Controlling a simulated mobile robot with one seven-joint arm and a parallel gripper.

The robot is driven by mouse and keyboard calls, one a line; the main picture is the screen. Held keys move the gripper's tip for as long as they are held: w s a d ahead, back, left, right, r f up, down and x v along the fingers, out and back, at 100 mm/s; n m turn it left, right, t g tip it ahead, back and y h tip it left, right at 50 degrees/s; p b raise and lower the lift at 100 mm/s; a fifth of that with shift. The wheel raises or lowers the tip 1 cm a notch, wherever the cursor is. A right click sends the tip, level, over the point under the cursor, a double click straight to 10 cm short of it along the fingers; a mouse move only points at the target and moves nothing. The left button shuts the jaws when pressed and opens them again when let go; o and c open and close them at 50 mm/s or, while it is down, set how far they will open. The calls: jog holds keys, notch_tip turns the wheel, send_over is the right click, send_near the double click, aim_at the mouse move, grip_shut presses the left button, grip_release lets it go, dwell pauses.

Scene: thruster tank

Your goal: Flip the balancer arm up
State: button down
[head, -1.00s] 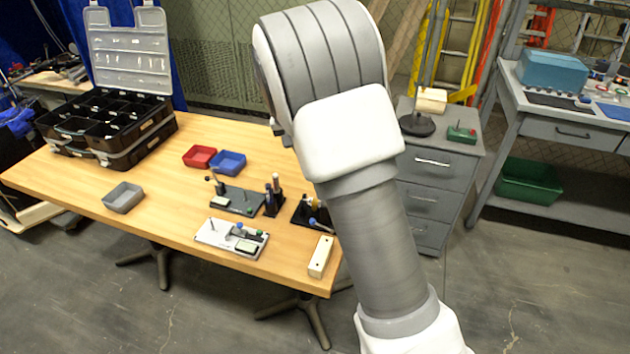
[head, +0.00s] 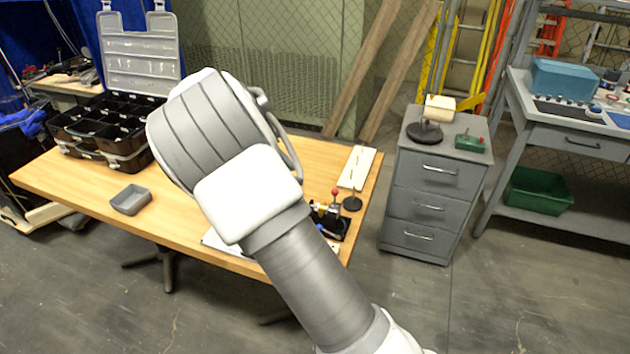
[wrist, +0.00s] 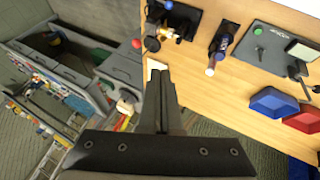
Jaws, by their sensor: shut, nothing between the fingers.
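No part is clearly recognisable as the balancer arm. A small black-based fixture (head: 330,222) with brass-coloured parts and a red ball knob (head: 335,191) stands near the table's right end in the head view. A similar black fixture (wrist: 181,17) with a brass-coloured part and a blue ball shows at the top of the wrist view. My gripper (wrist: 161,72) is shut and empty, above the table edge below that fixture in the wrist picture. In the head view my own arm hides the gripper and the middle of the table.
In the wrist view, a dark blue cylinder (wrist: 220,47), a grey plate fixture (wrist: 265,48), a blue bin (wrist: 272,103) and a red bin (wrist: 304,119) are on the table. A grey drawer cabinet (head: 435,190) stands right of the table. A grey bin (head: 130,200) sits at left.

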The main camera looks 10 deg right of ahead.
send_near(334, 203)
jog(key=w+a, duration=0.2)
jog(key=w, duration=0.2)
jog(key=d, duration=0.1)
jog(key=s+d+f, duration=0.1)
jog(key=d+f, duration=0.1)
jog(key=d, duration=0.1)
jog(key=shift+s, duration=0.15)
